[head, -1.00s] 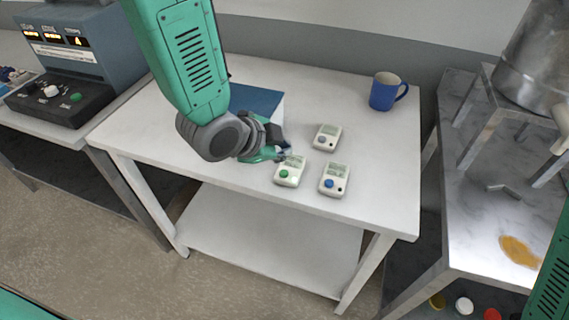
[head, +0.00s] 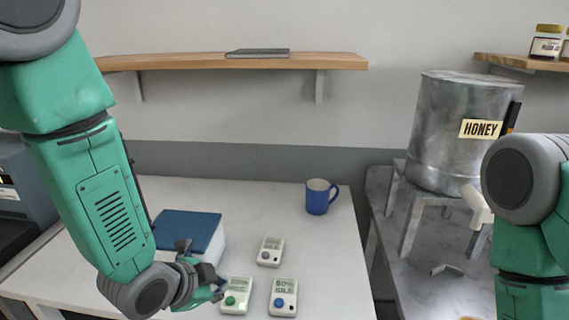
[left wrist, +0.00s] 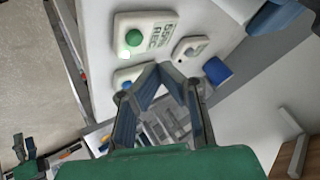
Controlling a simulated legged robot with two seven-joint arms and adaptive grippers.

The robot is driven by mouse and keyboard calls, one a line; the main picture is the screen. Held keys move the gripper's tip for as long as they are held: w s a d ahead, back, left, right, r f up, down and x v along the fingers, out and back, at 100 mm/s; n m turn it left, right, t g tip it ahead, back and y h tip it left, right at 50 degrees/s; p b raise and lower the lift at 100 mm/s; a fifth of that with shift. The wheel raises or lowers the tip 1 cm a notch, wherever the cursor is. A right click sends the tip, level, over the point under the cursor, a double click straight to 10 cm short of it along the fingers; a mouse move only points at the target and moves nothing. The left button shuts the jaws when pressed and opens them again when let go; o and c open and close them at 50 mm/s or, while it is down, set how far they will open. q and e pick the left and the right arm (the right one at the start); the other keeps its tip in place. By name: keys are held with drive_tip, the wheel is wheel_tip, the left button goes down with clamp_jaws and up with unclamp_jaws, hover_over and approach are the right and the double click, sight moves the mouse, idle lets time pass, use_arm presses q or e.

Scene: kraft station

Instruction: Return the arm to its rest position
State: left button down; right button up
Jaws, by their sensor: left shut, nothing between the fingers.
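My left arm (head: 105,205) comes down from the upper left in the head view. Its gripper (head: 220,287) is just left of the green-button device (head: 236,296); whether it touches it is unclear. In the left wrist view the left gripper (left wrist: 163,68) has its fingertips together with nothing between them. The green-button device shows there too (left wrist: 145,36), clear of the fingers. My right arm (head: 530,215) shows at the right edge of the head view; its gripper is not seen.
On the white table (head: 335,270) are a blue-button device (head: 283,298), a grey-button device (head: 270,252), a blue-topped box (head: 188,232) and a blue mug (head: 318,199). A honey tank (head: 450,135) stands at right. A wooden shelf (head: 200,63) spans the wall.

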use_arm(q)
drive_tip(key=s+a+f+n+g+y, duration=0.1)
drive_tip(key=s+a+f+n+g, duration=0.2)
drive_tip(key=s+a+f+n, duration=0.5)
drive_tip(key=s+a+f+n+g+y, duration=0.15)
drive_tip(key=s+f, duration=0.35)
drive_tip(key=s, duration=0.7)
drive_tip(key=s+a+f+n+g+y, duration=0.1)
drive_tip(key=s+a+f+n+g, duration=0.4)
drive_tip(key=s, duration=0.5)
drive_tip(key=w+d+f+m+t+b, duration=0.1)
drive_tip(key=w+f+m+t+b, duration=0.1)
drive_tip(key=f+b, duration=0.8)
drive_tip(key=shift+w+d+f, duration=0.3)
drive_tip(key=shift+w+d, duration=0.05)
drive_tip(key=shift+w, duration=0.35)
drive_tip(key=shift+a, duration=0.1)
drive_tip(key=shift+w, duration=0.1)
drive_tip(key=c, duration=2.2)
unclamp_jaws()
